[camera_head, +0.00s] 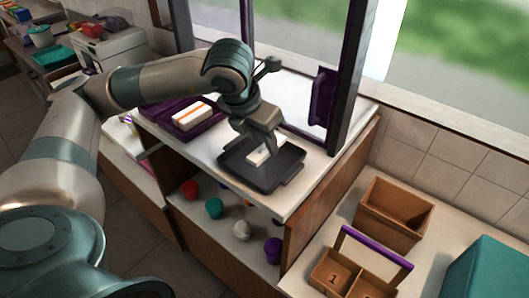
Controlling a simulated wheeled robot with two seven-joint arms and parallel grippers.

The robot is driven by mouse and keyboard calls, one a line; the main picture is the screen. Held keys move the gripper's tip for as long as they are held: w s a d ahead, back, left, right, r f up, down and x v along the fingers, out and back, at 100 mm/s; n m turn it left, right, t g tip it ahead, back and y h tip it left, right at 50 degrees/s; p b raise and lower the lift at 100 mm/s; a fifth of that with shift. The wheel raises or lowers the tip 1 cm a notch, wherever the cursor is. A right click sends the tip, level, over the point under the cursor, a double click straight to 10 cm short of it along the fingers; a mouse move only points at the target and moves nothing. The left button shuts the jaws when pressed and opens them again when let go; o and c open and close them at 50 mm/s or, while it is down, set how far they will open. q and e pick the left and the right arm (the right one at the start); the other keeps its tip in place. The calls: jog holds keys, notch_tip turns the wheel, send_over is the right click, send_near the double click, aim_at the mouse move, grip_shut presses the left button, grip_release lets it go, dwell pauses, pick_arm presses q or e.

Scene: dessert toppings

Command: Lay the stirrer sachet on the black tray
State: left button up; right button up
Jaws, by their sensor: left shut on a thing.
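The black tray (240,178) lies on the white counter, in the middle of the view. My left gripper (263,145) reaches down over the tray and is shut on a small white sachet (258,157). The sachet is over the tray's inner area, and its upper part is hidden by the fingers. I cannot tell whether it touches the tray floor. My right gripper is not in view.
A purple tray (170,104) holding a white packet with an orange stripe (192,117) stands left of the black tray. A dark window post rises behind. Colored balls sit on the shelf below. Brown boxes (394,213) stand at lower right.

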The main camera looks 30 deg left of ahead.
aim_at(262, 150)
pick_arm(q)
jog(key=shift+f, duration=0.1)
notch_tip(262, 150, down, 2)
jog(key=shift+f+p, duration=0.25)
jog(key=shift+p, duration=0.6)
jog(key=shift+f, duration=0.65)
jog(key=shift+f, duration=0.2)
jog(key=o, duration=1)
jog(key=shift+r, duration=0.1)
